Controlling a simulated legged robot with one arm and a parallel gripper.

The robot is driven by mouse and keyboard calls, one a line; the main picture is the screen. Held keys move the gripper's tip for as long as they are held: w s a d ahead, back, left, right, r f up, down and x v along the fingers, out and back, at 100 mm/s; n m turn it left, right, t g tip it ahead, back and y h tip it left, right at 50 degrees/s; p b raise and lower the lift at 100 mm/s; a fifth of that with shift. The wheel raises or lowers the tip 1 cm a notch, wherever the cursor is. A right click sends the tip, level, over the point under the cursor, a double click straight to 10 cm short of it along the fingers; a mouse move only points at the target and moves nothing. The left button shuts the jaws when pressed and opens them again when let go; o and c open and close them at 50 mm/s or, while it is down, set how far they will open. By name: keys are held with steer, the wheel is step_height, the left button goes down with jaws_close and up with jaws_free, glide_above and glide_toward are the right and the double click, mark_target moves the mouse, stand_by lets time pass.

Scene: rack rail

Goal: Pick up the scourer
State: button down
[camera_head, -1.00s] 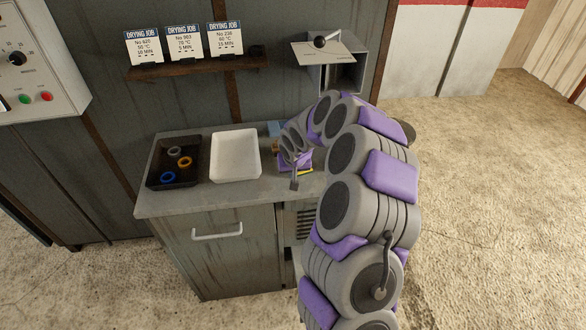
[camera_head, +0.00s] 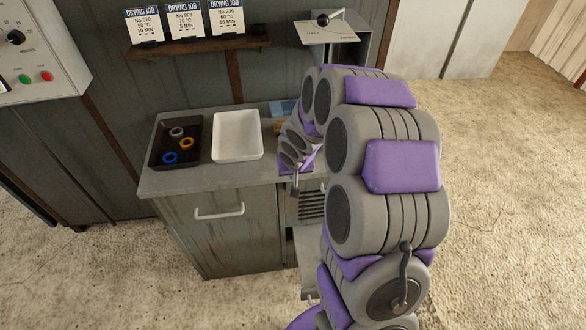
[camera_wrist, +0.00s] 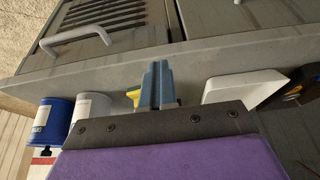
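The scourer, yellow and green, shows as a small patch (camera_wrist: 133,96) in the wrist view, beside a blue-grey upright part that looks like a finger of my gripper (camera_wrist: 158,86). The rest of it is hidden. In the head view my gripper (camera_head: 295,182) is over the right part of the counter, near its front edge, and I cannot make out the scourer there. The wrist view does not show whether the jaws are apart or whether the scourer is between them or only beside them.
A white tray (camera_head: 216,137) and a black tray (camera_head: 154,151) with coloured rings stand left of my gripper on the counter (camera_head: 160,184). A blue item (camera_head: 283,107) lies behind it. The wrist view shows a blue can (camera_wrist: 55,119) and a white can (camera_wrist: 91,108). A metal box (camera_head: 343,52) hangs above.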

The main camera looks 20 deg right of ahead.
steer(key=shift+c, duration=1.9)
jaws_free()
